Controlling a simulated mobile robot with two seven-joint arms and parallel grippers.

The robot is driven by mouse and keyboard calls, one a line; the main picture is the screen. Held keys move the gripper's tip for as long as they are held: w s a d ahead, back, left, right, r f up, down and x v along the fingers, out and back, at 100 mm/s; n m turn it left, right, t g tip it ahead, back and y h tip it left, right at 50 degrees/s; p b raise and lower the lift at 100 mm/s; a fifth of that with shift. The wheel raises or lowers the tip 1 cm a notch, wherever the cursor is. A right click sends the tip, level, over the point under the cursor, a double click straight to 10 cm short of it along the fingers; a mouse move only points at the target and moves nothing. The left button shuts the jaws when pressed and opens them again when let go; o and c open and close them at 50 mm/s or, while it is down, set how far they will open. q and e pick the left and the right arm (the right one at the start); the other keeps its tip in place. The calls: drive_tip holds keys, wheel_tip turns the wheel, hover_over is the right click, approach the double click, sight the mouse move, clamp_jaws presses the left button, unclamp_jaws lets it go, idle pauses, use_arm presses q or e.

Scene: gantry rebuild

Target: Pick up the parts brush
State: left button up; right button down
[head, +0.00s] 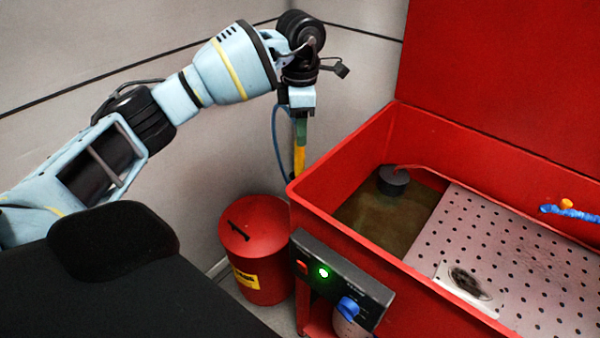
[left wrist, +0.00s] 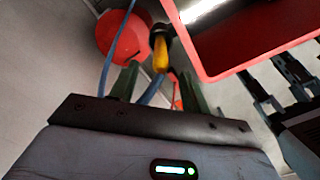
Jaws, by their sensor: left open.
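The parts brush appears to be the yellow-handled piece with a dark end (left wrist: 160,54), seen between and beyond the fingertips in the left wrist view. In the head view its yellow part (head: 299,159) shows just below my left gripper (head: 301,132), beside the left corner of the red washer tub. My left gripper also shows in the left wrist view (left wrist: 160,82), with its two dark green fingers apart and nothing held. I cannot tell whether a finger touches the brush. The brush's upper part is hidden by the gripper in the head view. My right gripper is not in view.
The red washer tub (head: 345,232) has a perforated shelf (head: 520,255), murky liquid and a raised lid (head: 500,70). A control box (head: 335,278) is on its front. A red lidded can (head: 255,245) stands below the gripper. A blue hose (left wrist: 118,40) runs near the brush.

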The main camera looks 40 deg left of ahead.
sight(299, 151)
use_arm(q)
drive_tip(key=shift+s+f, duration=0.1)
drive_tip(key=shift+f, duration=2.45)
clamp_jaws()
